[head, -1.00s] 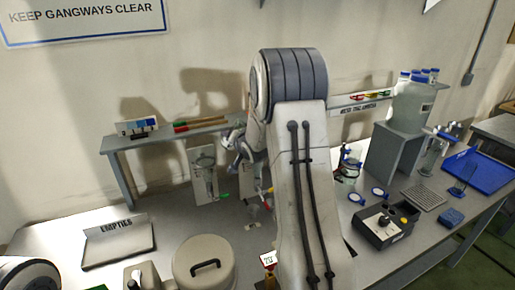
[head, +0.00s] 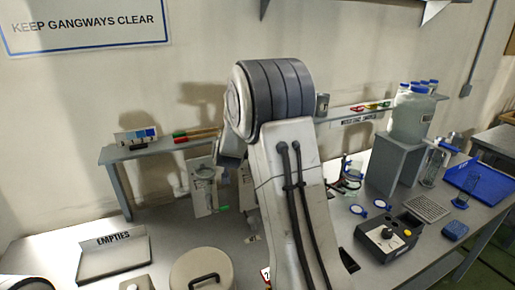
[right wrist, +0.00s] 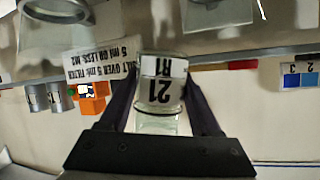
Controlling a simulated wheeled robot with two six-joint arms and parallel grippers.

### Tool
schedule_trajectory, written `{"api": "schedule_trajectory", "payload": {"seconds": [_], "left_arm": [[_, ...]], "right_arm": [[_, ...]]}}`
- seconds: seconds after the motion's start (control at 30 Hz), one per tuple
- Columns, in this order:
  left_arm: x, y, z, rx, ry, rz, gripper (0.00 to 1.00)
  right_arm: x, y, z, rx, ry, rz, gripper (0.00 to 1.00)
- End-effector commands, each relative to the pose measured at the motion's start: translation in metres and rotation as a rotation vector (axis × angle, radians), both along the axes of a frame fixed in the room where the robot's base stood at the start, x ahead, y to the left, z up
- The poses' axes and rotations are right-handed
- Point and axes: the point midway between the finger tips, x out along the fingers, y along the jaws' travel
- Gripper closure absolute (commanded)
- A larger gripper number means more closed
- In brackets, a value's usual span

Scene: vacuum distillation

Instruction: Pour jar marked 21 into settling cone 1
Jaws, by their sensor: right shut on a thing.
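In the right wrist view, my right gripper (right wrist: 163,98) is shut on a clear glass jar (right wrist: 158,124). Its white label reads 21 and R1, upside down in this picture, like the text on the sign behind. In the head view my right arm's bulk hides the jar and most of the gripper. A clear glass vessel with a rounded rim (right wrist: 55,12) is cut off at the wrist view's top left; I cannot tell whether it is settling cone 1. No cone number is legible. My left gripper is not in view.
A shelf with blue cards (head: 137,136) runs along the wall. An EMPTIES tray (head: 112,262) and a round lidded pot (head: 203,270) stand at the front left. A control box (head: 390,236), a large bottle (head: 410,118) and a blue tray (head: 478,178) are at right.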

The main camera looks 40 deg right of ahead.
Motion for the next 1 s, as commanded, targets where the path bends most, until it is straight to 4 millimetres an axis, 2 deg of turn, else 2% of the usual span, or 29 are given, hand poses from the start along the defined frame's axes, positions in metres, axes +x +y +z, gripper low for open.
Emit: {"api": "schedule_trajectory", "payload": {"seconds": [0.03,0.2,0.6,1.0], "left_arm": [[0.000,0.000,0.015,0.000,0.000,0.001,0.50],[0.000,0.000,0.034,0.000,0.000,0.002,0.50],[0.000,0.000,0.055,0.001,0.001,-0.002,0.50],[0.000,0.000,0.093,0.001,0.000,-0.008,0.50]], "right_arm": [[0.000,0.002,0.007,-0.019,0.012,0.001,1.00],[0.002,0.004,0.009,-0.088,0.040,0.001,1.00],[0.003,0.007,0.014,-0.178,0.076,0.000,1.00],[0.003,0.007,0.060,-0.181,0.074,0.000,1.00]]}}
